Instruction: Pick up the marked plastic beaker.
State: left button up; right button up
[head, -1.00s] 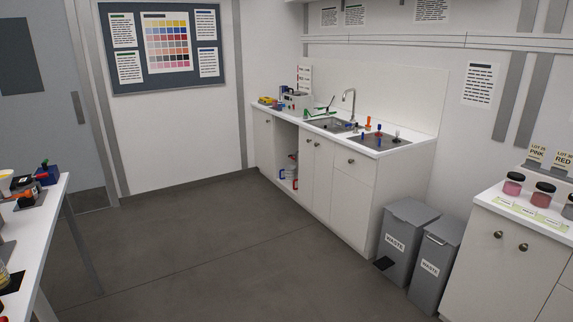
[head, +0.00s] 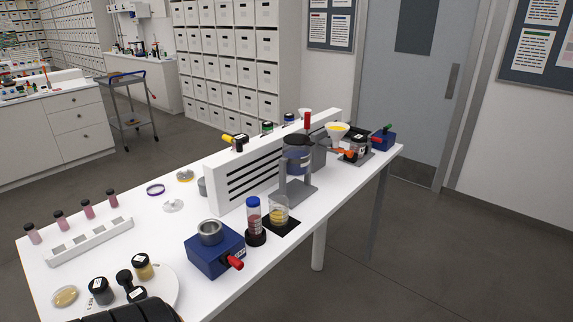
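A small clear beaker (head: 279,211) with yellow contents stands upright on a black square mat (head: 283,228) near the front edge of the white table. I see no clear marking on it at this size. A blue-capped tube with red contents (head: 254,217) stands just left of it, and a grey stand with a dark container (head: 297,157) stands right behind it. Neither of my grippers can be made out, and nothing holds the beaker. A black ribbed shape cut off at the bottom edge cannot be identified.
The white table (head: 160,235) also bears a blue device (head: 215,252) with a red knob, a slotted white panel (head: 262,168) behind the beaker, a white rack (head: 90,242) and several jars. Open grey floor (head: 440,260) lies to the right of the table.

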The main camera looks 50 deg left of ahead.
aim_at(278, 205)
jog(key=i+u, duration=0.25)
jog(key=u, duration=0.25)
jog(key=i+l+u, duration=0.15)
jog(key=i+u, duration=0.15)
jog(key=u, duration=0.15)
jog(key=i+l+u, duration=0.2)
jog(key=u, duration=0.3)
